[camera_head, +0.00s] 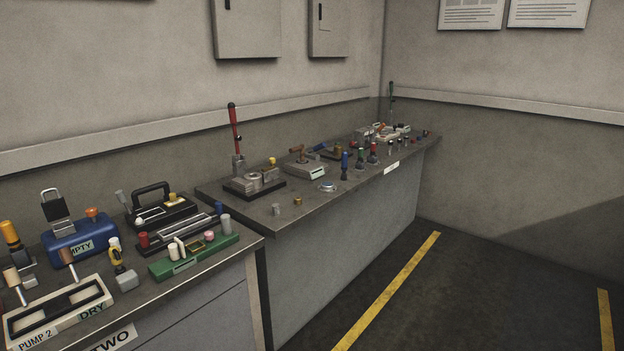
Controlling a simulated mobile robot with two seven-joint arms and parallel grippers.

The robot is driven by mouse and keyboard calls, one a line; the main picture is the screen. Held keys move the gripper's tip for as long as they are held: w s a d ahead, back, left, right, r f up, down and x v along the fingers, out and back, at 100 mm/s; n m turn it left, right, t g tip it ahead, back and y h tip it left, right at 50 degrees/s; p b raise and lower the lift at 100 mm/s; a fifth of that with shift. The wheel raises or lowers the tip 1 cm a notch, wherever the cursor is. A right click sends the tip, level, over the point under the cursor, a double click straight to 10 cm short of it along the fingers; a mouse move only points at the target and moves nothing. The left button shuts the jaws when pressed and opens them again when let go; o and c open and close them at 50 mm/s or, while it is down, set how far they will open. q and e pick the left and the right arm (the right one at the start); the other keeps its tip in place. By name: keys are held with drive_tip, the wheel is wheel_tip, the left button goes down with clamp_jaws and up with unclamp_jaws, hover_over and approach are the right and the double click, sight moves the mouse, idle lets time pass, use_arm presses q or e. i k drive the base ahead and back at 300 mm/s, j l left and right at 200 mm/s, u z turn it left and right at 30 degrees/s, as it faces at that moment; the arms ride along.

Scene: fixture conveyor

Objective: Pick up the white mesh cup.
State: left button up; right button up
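I cannot make out a clearly white mesh cup. A small pale grey cylinder (276,209) stands upright near the front edge of the far bench; it is too small to tell whether it is mesh. A white cylinder (173,252) stands at the green fixture on the near bench, and a light grey cylinder (225,224) stands at that fixture's right end. Neither of my grippers is in view.
The near bench (240,262) holds a green fixture (215,250), a blue box (75,250) and a cream tray (98,312). The far bench (225,194) carries several fixtures, a brass piece (298,201) and a tall red lever (233,125). The floor (480,310) at right is clear.

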sight(29, 282)
drive_tip(key=u, duration=1.4)
